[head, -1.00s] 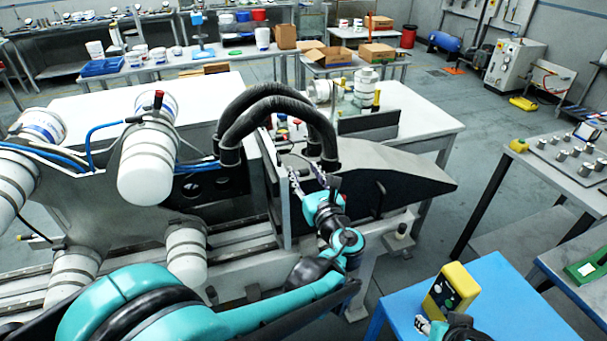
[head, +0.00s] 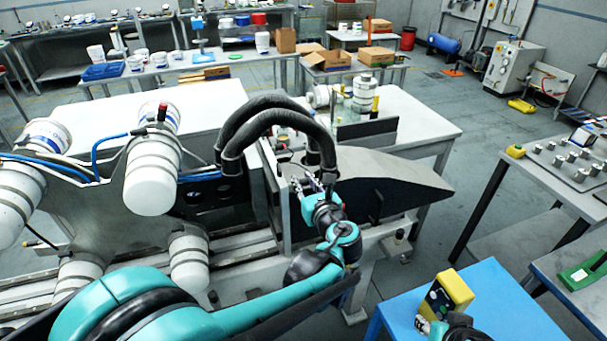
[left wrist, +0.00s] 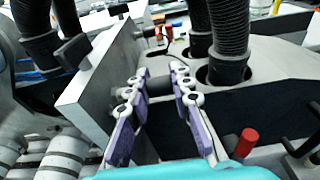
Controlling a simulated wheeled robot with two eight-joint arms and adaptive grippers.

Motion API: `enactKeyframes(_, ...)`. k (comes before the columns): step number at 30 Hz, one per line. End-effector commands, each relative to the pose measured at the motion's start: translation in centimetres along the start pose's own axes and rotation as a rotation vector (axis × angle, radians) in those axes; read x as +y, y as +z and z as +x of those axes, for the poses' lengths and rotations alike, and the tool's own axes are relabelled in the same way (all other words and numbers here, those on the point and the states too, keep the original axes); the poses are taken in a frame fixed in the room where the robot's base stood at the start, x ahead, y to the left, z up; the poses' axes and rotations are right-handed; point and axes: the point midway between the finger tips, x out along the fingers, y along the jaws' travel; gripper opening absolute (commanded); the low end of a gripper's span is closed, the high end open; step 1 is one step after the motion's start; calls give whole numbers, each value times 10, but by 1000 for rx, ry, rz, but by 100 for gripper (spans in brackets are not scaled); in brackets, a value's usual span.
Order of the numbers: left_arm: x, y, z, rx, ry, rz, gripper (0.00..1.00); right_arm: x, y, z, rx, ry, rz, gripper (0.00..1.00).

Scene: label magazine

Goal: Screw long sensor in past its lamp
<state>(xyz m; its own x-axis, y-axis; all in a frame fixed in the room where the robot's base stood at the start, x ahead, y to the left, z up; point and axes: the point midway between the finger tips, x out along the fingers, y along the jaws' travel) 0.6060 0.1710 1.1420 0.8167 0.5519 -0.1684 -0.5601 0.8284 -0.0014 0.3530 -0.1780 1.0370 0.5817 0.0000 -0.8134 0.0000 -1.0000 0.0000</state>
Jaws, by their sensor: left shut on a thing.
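My left gripper (head: 311,186) is at the grey machine, just right of an upright metal plate (head: 271,185) and below the black hoses. In the left wrist view its two purple-grey fingers (left wrist: 162,88) reach toward the machine face, with a short dark cylindrical part (left wrist: 158,86) between their tips. This looks like the sensor, mostly hidden by the fingers; its thread, its hole and its lamp cannot be made out. My right gripper (head: 427,326) is at the bottom edge beside a yellow box, partly cut off, and its jaws are unclear.
Thick black hoses (head: 277,108) arch close over the left gripper. A red-capped post (left wrist: 246,142) stands right of the fingers in the left wrist view. The yellow box (head: 446,291) stands on a blue table (head: 510,305). White rollers (head: 153,175) fill the left side.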

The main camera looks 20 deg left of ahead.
Motion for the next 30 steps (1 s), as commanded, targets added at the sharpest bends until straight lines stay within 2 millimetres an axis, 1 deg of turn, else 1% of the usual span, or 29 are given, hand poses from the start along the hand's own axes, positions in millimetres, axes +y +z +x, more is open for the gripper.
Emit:
enactKeyframes(1, 0, 5, 0, 18, 1, 0, 0, 0, -4, -6, 0, 0, 0, 40)
enactKeyframes(2, 0, 4, 0, 28, 0, 1, 0, 0, -5, -7, 0, 0, 0, 40)
enactKeyframes(12, 0, 0, 0, 40, 0, 2, 0, 0, -4, -6, 0, 0, 0, 40)
enactKeyframes(13, 0, 0, 0, 40, 0, 2, 29, 0, -4, -6, 0, 0, 0, 40)
enactKeyframes(15, 0, 0, 0, 40, 0, 2, 43, 0, -4, -6, 0, 0, 0, 40)
enactKeyframes(25, 0, 0, -2, 40, -1, 2, 43, 0, -4, -6, 0, 0, 0, 40)
enactKeyframes(28, -1, 1, -12, 40, -2, 3, 43, 0, -4, -6, 0, 0, 0, 40)
enactKeyframes(30, -1, 1, -25, 40, -4, 3, 43, 0, -4, -6, 0, 0, 0, 40)
